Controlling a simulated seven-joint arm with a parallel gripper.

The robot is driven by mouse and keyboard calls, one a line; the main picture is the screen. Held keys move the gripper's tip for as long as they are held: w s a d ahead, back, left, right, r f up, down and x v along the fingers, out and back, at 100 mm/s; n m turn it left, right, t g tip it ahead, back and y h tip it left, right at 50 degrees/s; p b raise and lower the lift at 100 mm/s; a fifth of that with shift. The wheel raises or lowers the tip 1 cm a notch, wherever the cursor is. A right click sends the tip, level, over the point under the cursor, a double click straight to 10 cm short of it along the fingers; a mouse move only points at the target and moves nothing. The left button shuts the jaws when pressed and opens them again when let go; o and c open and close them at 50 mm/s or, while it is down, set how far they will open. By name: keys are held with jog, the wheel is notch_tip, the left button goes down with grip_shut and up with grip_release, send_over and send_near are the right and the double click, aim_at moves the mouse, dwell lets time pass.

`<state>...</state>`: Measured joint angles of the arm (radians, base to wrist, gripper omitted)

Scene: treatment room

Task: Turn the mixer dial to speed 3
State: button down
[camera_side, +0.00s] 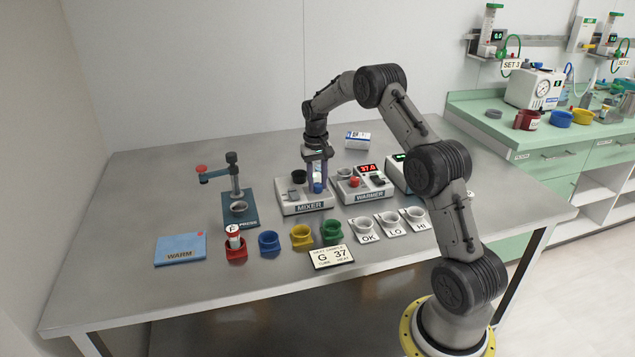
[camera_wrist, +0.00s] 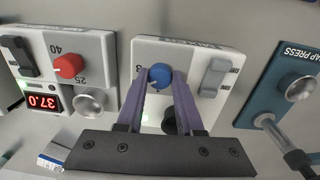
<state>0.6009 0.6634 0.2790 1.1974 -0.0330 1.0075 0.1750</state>
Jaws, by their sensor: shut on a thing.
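The mixer (camera_side: 305,209) is a white box on the metal table in the side view. It also shows upside down in the wrist view (camera_wrist: 203,48). Its blue dial (camera_wrist: 160,73) sits between the two purple fingers of my gripper (camera_wrist: 161,80), which is shut on it. In the side view my gripper (camera_side: 318,176) reaches down from above onto the blue dial (camera_side: 318,188). A printed 3 shows beside the dial in the wrist view; the other marks are hidden or too small. I cannot tell exactly where the dial points. A grey rocker switch (camera_wrist: 213,78) is beside it.
The warmer (camera_side: 362,187), reading 37.0, stands close to the right, with a red dial (camera_wrist: 68,66). A cap press (camera_side: 238,205) stands left. Coloured cups, white OK, LO and HI holders, a sample card (camera_side: 331,258) and a blue WARM mat (camera_side: 180,248) lie in front.

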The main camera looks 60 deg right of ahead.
aim_at(316, 184)
jog(key=m, duration=0.5)
jog(key=shift+r, duration=0.1)
jog(key=shift+m, duration=0.4)
jog(key=shift+d, duration=0.1)
jog(key=c, duration=0.5)
grip_release()
jog(key=shift+c, duration=0.2)
notch_tip(316, 184, up, 14)
jog(key=shift+w, duration=0.2)
